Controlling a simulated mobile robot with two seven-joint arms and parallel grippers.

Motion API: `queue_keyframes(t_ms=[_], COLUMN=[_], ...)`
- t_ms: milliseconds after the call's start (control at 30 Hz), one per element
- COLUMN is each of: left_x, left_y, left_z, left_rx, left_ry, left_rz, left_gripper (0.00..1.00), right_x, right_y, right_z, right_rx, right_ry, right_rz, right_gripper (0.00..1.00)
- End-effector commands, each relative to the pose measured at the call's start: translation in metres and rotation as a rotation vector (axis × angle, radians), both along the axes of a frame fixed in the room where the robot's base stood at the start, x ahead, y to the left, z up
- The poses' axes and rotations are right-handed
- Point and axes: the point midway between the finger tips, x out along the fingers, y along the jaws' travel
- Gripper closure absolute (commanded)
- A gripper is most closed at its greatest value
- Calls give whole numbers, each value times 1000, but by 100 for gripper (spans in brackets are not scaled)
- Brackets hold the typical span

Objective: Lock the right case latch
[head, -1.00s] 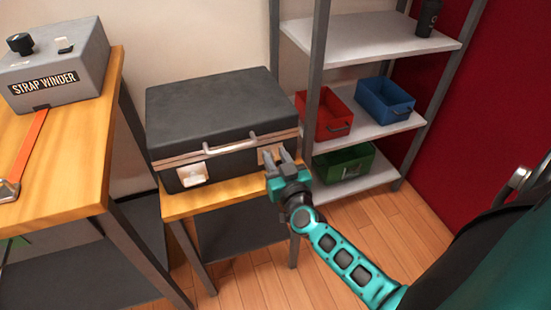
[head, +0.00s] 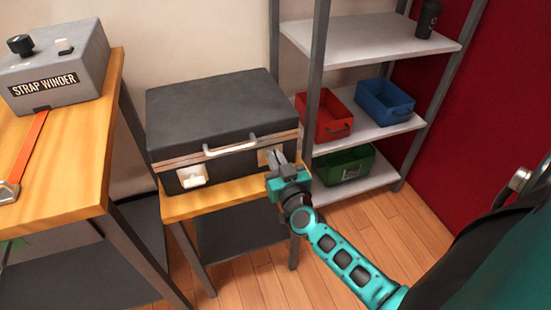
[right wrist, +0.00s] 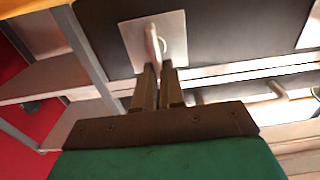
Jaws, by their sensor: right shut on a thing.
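A dark grey case (head: 220,108) with a light trim band sits closed on a small wooden-topped stand. Its right latch (head: 264,157) is a pale plate on the front, partly hidden by my right gripper (head: 276,158). In the right wrist view the latch plate (right wrist: 140,38) carries a small upright metal piece. The right gripper's fingers (right wrist: 158,70) are close together and shut on the end of that piece. The left latch (head: 193,176) has a white tab standing out from the case front. My left gripper is not in view.
The case handle (head: 230,146) sticks out between the latches. A shelf rack (head: 365,135) with red (head: 325,120), blue (head: 385,103) and green bins (head: 343,166) stands at right. A workbench (head: 85,150) with a strap winder (head: 55,68) is at left.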

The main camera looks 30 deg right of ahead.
Motion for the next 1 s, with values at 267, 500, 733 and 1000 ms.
queue_keyframes(t_ms=[267, 500, 733, 1000], left_x=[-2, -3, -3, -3], left_y=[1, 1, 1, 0], left_z=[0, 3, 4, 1], left_rx=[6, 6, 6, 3], left_ry=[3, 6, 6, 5], left_rz=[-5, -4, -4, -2], left_gripper=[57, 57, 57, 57], right_x=[-1, -2, -3, -4], right_y=[-2, -6, -10, -15], right_z=[0, 0, -3, -7], right_rx=[60, 217, 425, 676], right_ry=[-13, -52, -101, -161], right_rz=[0, 0, 0, 0], right_gripper=[100, 100, 100, 100])
